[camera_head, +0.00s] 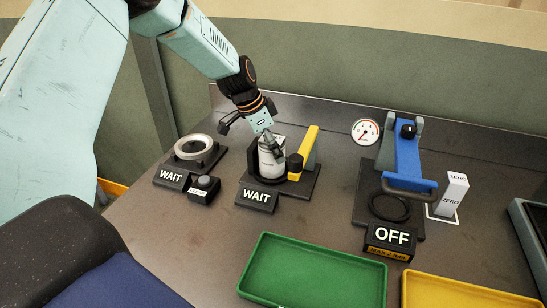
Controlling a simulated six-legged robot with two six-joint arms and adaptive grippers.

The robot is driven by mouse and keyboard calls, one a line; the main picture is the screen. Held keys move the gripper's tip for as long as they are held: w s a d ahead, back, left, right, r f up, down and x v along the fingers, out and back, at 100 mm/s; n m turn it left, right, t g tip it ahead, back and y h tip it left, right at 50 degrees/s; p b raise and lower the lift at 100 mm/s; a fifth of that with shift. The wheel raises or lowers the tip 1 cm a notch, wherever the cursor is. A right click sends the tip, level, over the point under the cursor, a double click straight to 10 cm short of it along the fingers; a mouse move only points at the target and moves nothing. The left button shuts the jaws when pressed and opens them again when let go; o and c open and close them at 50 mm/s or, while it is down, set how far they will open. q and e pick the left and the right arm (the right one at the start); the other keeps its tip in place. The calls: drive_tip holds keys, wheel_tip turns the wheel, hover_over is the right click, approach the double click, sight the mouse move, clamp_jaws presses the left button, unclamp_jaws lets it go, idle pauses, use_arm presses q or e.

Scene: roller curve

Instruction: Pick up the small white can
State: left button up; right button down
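The small white can (270,164) stands upright in a dark fixture with a yellow lever (304,150) and a black knob. A WAIT sign (257,196) sits at the fixture's front. My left gripper (251,137) reaches down from the upper left to the can. Its fingers look spread, one out to the left of the can and one over the can's top front, hiding part of it. I cannot tell whether that finger touches the can. My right gripper is not in view.
A ring fixture (195,148) with a WAIT sign stands left. A blue-lever press (405,160) with a dial and OFF sign stands right, beside a white ZERO block (452,193). Green (312,274) and yellow (462,292) trays lie in front. A wall rises behind the table.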

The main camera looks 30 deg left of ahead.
use_arm(q)
drive_tip(key=shift+s+a, duration=0.1)
drive_tip(key=shift+a, duration=0.15)
drive_tip(key=shift+c, duration=0.3)
drive_tip(key=shift+d, duration=0.2)
drive_tip(key=c, duration=0.6)
drive_tip(key=shift+a, duration=0.2)
drive_tip(key=c, duration=0.4)
drive_tip(key=shift+c, duration=0.5)
drive_tip(key=shift+w+d, duration=0.1)
drive_tip(key=shift+w, duration=0.1)
